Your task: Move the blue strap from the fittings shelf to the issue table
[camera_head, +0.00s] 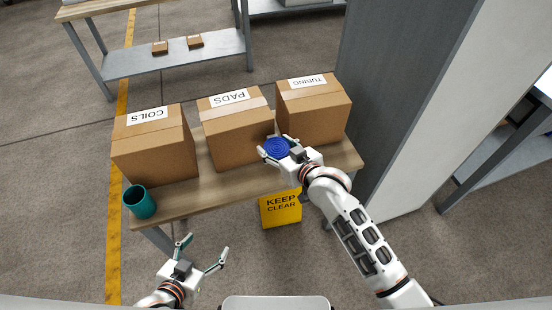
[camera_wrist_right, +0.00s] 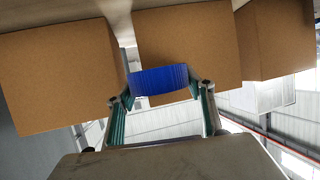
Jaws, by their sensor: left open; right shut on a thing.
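The blue strap (camera_head: 277,147) is a coiled roll. My right gripper (camera_head: 276,149) is shut on it, in front of the middle box at the shelf's front side. In the right wrist view the blue strap (camera_wrist_right: 158,80) sits between the two fingertips of my right gripper (camera_wrist_right: 160,92), with cardboard behind it. Whether the strap touches the shelf board (camera_head: 230,184) is hard to tell. My left gripper (camera_head: 203,255) is open and empty, low in the head view, in front of the shelf and apart from it. No table is labelled as the issue table.
Boxes marked COILS (camera_head: 155,155), PADS (camera_head: 238,135) and TUBING (camera_head: 313,112) stand on the shelf. A teal cup (camera_head: 140,202) is at its left end. A yellow KEEP CLEAR sign (camera_head: 281,209) is below. A grey cabinet (camera_head: 400,80) stands right; another table (camera_head: 175,58) is behind.

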